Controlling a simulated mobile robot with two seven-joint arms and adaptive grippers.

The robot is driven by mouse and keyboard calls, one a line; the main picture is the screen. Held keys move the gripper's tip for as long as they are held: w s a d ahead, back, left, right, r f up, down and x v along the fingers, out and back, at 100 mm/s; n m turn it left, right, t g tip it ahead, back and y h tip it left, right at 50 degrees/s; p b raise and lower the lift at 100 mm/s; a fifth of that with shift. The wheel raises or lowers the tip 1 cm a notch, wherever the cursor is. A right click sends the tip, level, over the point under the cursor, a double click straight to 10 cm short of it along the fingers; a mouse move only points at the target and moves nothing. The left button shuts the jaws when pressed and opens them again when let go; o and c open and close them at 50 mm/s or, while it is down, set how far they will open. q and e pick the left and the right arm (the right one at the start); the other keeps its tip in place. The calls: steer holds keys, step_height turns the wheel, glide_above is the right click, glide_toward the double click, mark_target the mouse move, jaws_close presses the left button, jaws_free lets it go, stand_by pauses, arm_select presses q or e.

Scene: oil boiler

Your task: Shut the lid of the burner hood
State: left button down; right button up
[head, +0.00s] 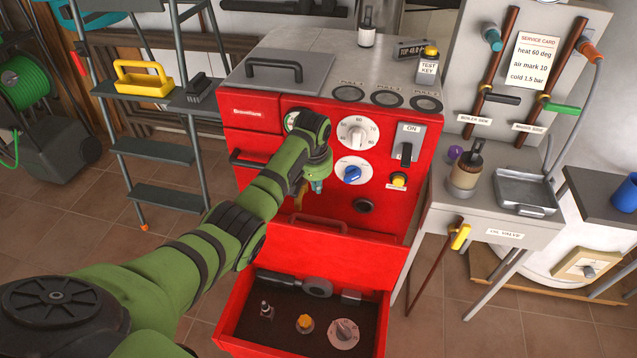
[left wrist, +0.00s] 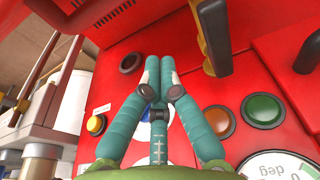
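A grey flat lid (head: 290,84) with a black bar handle (head: 275,68) lies on the top left of the red boiler (head: 270,120). It looks flat and shut; I cannot tell if this is the burner hood's lid. A brown and black lever (left wrist: 215,35) stands out from the red face beside the fingertips. My left arm hides part of the face. My right gripper is out of view.
An open red drawer (head: 232,312) with tools and knobs sticks out below. A side table (head: 513,233) with a tray (head: 525,192) and pot (head: 465,177) stands right. A stepladder (head: 160,150) with a yellow tool caddy (head: 143,80) stands left.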

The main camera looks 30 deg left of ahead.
arm_select(q)
step_height(320, 180, down, 7)
steer(key=w+b, duration=0.1)
steer(key=b, duration=0.2)
steer(key=shift+s+d+r+p, duration=0.1)
steer(key=shift+s+r+p, duration=0.05)
steer(key=shift+s+p, duration=0.5)
steer(key=shift+s+d+r+p, duration=0.2)
steer(key=shift+s+p, duration=0.3)
steer(key=shift+p, duration=0.2)
steer(key=shift+s+d+r+p, duration=0.1)
steer(key=shift+s+r+p, duration=0.05)
steer(key=shift+s+p, duration=0.5)
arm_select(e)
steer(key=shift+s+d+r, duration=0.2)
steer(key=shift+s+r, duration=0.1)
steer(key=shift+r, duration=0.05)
